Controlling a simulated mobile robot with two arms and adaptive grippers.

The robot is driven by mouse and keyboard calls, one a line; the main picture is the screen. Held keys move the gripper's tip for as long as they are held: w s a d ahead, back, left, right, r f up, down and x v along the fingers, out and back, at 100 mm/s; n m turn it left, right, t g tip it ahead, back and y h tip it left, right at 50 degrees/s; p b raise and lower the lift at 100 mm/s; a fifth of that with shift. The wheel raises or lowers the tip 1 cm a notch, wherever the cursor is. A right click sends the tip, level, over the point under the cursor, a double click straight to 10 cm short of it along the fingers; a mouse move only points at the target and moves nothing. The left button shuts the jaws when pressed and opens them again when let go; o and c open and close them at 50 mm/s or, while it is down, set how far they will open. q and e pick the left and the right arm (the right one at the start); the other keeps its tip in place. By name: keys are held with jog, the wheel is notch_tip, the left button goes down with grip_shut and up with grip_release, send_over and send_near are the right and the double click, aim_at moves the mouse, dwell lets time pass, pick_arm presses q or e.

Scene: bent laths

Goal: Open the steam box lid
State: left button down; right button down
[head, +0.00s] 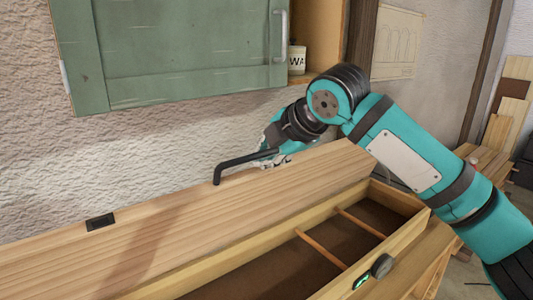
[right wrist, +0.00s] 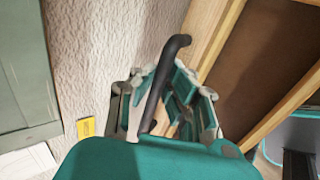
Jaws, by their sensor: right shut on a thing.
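The steam box lid (head: 250,210) is a long pale wooden board along the wall side of the box in the head view. The steam box (head: 418,224) shows an uncovered dark interior with wooden cross slats in front of the lid. A black bent handle (head: 228,165) stands on the lid. My right gripper (head: 272,152) is shut on this handle at the far side of the lid. In the right wrist view the handle (right wrist: 172,58) runs between the gripper's fingers (right wrist: 160,98). My left gripper is in neither view.
A green cupboard (head: 180,50) hangs on the rough wall above the lid, with a mug (head: 297,60) on the shelf beside it. A dark knob (head: 382,266) sits on the box front. Loose boards (head: 508,110) lean at the far right.

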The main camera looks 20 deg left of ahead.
jog(key=w+a+r, duration=0.2)
jog(key=w+a, duration=0.2)
jog(key=a, duration=0.2)
jog(key=shift+w, duration=0.2)
jog(key=c, duration=1)
grip_release()
jog(key=shift+f, duration=0.15)
jog(key=shift+c, duration=0.2)
jog(key=v, duration=0.9)
jog(key=shift+s+d, duration=0.1)
jog(key=s+d+r+b, duration=0.2)
jog(key=s+d+b, duration=0.2)
jog(key=s+d, duration=0.4)
jog(key=d, duration=0.3)
